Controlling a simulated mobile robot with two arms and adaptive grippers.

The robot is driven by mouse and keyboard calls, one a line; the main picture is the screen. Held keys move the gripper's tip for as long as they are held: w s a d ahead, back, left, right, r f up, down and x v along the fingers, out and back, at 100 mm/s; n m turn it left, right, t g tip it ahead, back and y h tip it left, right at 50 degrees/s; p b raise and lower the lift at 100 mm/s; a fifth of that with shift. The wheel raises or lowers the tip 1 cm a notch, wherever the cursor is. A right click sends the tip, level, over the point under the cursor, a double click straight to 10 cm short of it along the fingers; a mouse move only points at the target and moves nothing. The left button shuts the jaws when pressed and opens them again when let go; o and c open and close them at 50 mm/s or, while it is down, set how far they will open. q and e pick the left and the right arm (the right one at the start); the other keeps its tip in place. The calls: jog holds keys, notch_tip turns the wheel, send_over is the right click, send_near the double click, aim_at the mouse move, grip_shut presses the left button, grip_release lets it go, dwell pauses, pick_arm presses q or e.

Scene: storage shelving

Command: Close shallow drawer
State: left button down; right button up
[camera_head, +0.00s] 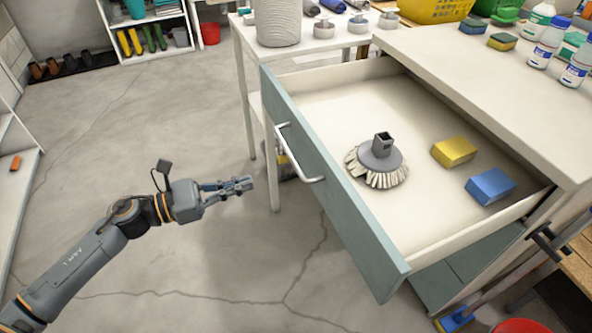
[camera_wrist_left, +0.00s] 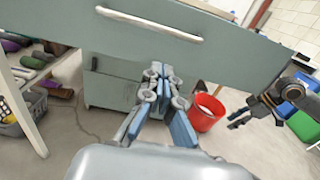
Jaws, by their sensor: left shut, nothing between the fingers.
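The shallow drawer (camera_head: 345,215) is pulled well out of the white-topped cabinet, with its blue-green front toward the left. Its pale bar handle (camera_head: 298,163) is on the front. My left gripper (camera_head: 249,183) is shut and empty, a short way in front of the drawer front and apart from it. In the left wrist view the shut fingers (camera_wrist_left: 158,72) point at the drawer front (camera_wrist_left: 230,62), below the handle (camera_wrist_left: 150,24). My right gripper (camera_wrist_left: 232,119) shows at the right of that view, with its fingers parted.
In the drawer lie a round brush (camera_head: 379,160), a yellow sponge (camera_head: 454,151) and a blue sponge (camera_head: 491,186). Bottles (camera_head: 549,42) and sponges stand on the cabinet top. A white table (camera_head: 300,46) stands behind the drawer. The floor left of the drawer is clear.

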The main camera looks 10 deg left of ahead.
aim_at(309, 164)
pick_arm(q)
jog(key=p+x, duration=0.1)
jog(key=x, duration=1)
jog(key=shift+w+r, duration=0.1)
jog(key=shift+w, duration=0.05)
jog(key=shift+w+d, duration=0.4)
jog(key=shift+d, duration=0.2)
pick_arm(e)
jog(key=shift+s+x, duration=0.25)
jog(key=shift+x, duration=0.9)
jog(key=shift+s+x, duration=0.25)
jog(key=shift+x, duration=0.95)
jog(key=shift+f, duration=0.15)
pick_arm(q)
jog(key=shift+d, duration=0.1)
